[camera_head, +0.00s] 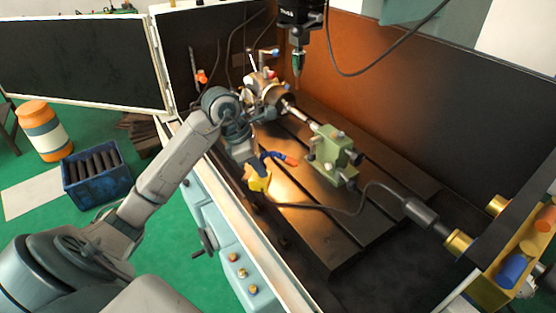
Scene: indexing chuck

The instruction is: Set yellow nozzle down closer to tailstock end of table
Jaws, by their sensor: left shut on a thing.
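The yellow nozzle (258,183) is at the front edge of the machine table (320,215), just below my left gripper (254,170). My left gripper is shut on the nozzle, though its fingers are small and partly hidden by the wrist. I cannot tell whether the nozzle touches the table. The green tailstock (335,152) stands on the table to the right of the nozzle. My right gripper is not in view.
A blue curved piece with a red-orange end (280,157) lies between the gripper and tailstock. The chuck (270,92) is behind the gripper. A dark cable (335,208) crosses the table. A spindle head (298,40) hangs above. Bare table shows right of the tailstock.

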